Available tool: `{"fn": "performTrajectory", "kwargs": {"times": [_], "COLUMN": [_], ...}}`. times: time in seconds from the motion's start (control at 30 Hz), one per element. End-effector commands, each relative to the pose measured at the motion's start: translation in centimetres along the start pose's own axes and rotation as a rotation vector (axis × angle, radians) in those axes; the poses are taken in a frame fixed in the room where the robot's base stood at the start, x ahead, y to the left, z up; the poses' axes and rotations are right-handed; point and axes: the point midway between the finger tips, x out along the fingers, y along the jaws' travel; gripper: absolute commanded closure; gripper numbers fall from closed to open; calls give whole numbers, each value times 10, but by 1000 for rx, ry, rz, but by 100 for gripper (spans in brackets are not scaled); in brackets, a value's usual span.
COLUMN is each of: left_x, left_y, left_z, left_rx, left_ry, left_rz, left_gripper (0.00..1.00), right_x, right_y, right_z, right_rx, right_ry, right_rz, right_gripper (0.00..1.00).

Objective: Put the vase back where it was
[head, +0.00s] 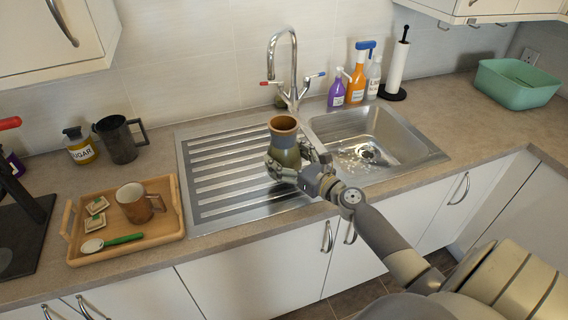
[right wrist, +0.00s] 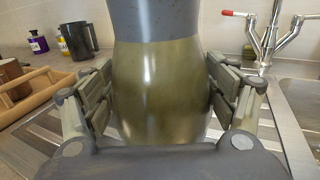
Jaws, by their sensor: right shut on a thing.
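The vase (head: 284,140) is olive-brown with a grey-blue neck and an orange-brown inside. It is upright over the right part of the ribbed drainboard, beside the sink basin. My right gripper (head: 287,166) is shut around its body. In the right wrist view the vase (right wrist: 160,92) fills the middle, with the fingers of my right gripper (right wrist: 160,108) pressed on both sides. Its base is hidden by the gripper, so I cannot tell whether it touches the drainboard. My left gripper is not in view.
The tap (head: 291,75) stands close behind the vase, and the sink basin (head: 400,155) is to its right. A wooden tray (head: 170,225) with a mug (head: 133,203) is at the left. Bottles (head: 356,80) and a paper roll (head: 398,65) stand behind the sink. The drainboard's left part (head: 215,180) is clear.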

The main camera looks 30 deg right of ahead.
Motion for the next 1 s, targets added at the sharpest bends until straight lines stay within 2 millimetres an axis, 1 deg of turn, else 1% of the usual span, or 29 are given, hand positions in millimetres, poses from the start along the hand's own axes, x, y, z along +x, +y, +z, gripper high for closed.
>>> {"fn": "performTrajectory", "kwargs": {"times": [0.03,0.13,0.3,0.4,0.67,0.8,0.83,0.9,1.0], "left_x": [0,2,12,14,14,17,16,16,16], "left_y": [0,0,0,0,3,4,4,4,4], "left_z": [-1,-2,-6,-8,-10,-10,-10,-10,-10], "left_rx": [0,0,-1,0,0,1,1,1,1], "left_ry": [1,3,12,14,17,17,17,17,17], "left_rz": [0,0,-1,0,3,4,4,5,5], "left_gripper": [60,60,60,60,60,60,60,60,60], "right_x": [4,7,7,7,7,7,6,6,6], "right_y": [-2,-3,-3,-3,-3,-3,-3,-3,-3], "right_z": [3,-1,-25,-33,-33,-37,-38,-38,-38], "right_rx": [0,0,6,2,0,0,0,0,0], "right_ry": [-6,-5,-4,-4,-5,-4,0,0,0], "right_rz": [-1,-1,-2,-1,0,0,0,0,0], "right_gripper": [71,71,71,71,71,71,14,1,1]}}
